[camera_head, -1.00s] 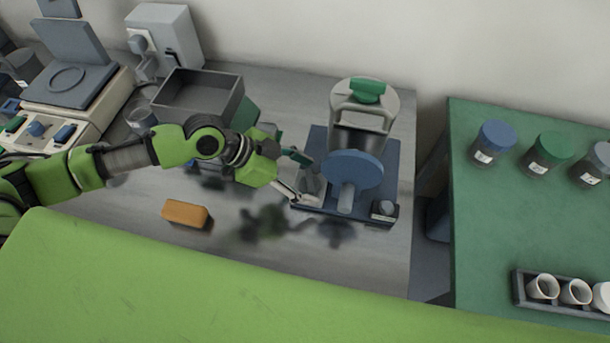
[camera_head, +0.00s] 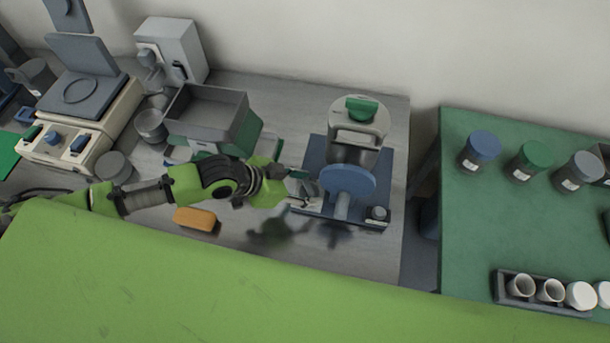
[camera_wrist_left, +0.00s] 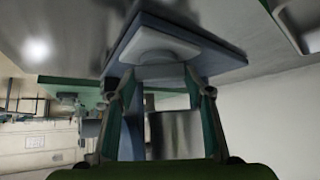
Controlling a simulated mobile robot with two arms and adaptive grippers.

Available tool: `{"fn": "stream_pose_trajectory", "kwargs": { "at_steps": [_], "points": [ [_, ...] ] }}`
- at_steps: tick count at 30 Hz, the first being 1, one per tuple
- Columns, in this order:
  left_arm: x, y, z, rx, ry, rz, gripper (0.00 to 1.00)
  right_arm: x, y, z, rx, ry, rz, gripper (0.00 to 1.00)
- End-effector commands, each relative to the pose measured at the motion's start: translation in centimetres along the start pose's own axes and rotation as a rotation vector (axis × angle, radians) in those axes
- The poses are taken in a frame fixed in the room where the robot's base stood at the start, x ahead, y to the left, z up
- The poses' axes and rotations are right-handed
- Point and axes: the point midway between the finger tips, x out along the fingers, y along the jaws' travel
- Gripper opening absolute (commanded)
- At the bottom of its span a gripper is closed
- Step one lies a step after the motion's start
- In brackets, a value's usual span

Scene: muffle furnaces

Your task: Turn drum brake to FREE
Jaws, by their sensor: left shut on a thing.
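The drum device stands on a blue base plate (camera_head: 316,152), with a grey drum (camera_head: 356,152), a green lid handle (camera_head: 362,108) and a blue disc (camera_head: 347,182) in front. My left gripper (camera_head: 303,188) is at the left side of the base, left of the disc. In the left wrist view, the fingers of my left gripper (camera_wrist_left: 160,78) are closed about a pale grey, knob-like piece (camera_wrist_left: 155,48) on the blue base. I take this piece for the drum brake; its marking is not readable. A small grey knob (camera_head: 378,213) sits at the base's front right corner. My right gripper is not in view.
An orange block (camera_head: 195,218) lies on the grey bench left of the device. A grey open bin (camera_head: 208,108) stands behind my left arm. A green table (camera_head: 475,215) with jars and a rack of cups (camera_head: 505,294) is at the right, across a gap.

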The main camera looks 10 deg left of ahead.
Motion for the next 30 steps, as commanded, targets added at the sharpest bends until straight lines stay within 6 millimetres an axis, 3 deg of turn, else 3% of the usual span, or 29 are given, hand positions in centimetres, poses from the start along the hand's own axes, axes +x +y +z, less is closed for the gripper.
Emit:
{"fn": "stream_pose_trajectory", "kwargs": {
  "at_steps": [1,3,13,21,30],
  "points": [
    [-0.5,0.6,-0.4,-0.032,-0.004,-0.018,0.26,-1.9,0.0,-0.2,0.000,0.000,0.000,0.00],
    [-0.5,0.7,-0.4,-0.073,-0.004,-0.056,0.26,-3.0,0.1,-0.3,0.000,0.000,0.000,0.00],
    [-0.1,1.1,-0.5,-0.280,0.003,-0.256,0.26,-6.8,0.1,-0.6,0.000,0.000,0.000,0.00],
    [0.2,1.1,-0.5,-0.455,0.006,-0.434,0.26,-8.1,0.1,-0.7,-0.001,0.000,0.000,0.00],
    [0.5,1.1,-0.4,-0.598,0.006,-0.584,0.26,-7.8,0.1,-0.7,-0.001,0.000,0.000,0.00]
  ]
}}
